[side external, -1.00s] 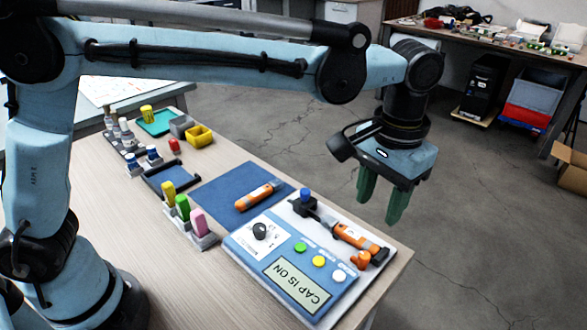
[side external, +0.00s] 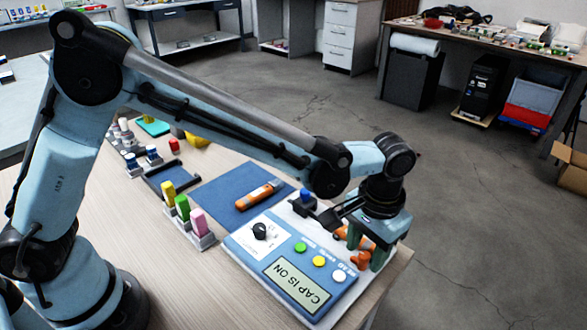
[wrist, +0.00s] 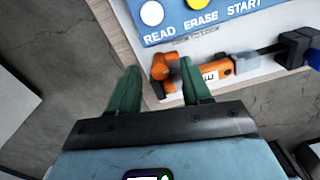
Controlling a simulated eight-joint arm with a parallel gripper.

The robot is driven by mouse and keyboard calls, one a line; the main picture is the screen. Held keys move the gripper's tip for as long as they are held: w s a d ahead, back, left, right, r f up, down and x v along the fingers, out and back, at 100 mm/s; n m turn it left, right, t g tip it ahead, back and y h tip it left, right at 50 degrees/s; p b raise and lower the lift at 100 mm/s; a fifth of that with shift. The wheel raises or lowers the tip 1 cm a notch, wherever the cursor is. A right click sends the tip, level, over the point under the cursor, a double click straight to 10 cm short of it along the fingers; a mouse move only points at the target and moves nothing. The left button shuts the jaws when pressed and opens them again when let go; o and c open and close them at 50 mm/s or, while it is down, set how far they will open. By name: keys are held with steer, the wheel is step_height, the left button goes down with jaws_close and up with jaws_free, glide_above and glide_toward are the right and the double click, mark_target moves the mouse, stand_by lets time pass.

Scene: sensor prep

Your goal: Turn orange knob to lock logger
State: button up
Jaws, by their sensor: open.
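The orange knob (side external: 361,260) is at the right front of the white and blue station. In the wrist view the knob (wrist: 162,68) shows between my fingertips. My gripper (side external: 365,257) is open, pointing down, with its green fingers on either side of the knob; I cannot tell whether they touch it. It also shows in the wrist view (wrist: 159,66). The orange logger (wrist: 219,68) lies beside the knob on the white base, its far end toward a black block (wrist: 294,47). In the side view my gripper partly hides this logger (side external: 367,243).
Another orange device (side external: 259,195) lies on a blue mat (side external: 222,191). Coloured markers stand left of the panel. The table's right edge is close to my gripper.

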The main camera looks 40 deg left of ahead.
jaws_close()
steer(key=shift+m, duration=0.3)
steer(key=m, duration=0.3)
steer(key=shift+m, duration=0.3)
steer(key=m, duration=0.4)
steer(key=shift+m, duration=0.3)
steer(key=m, duration=0.9)
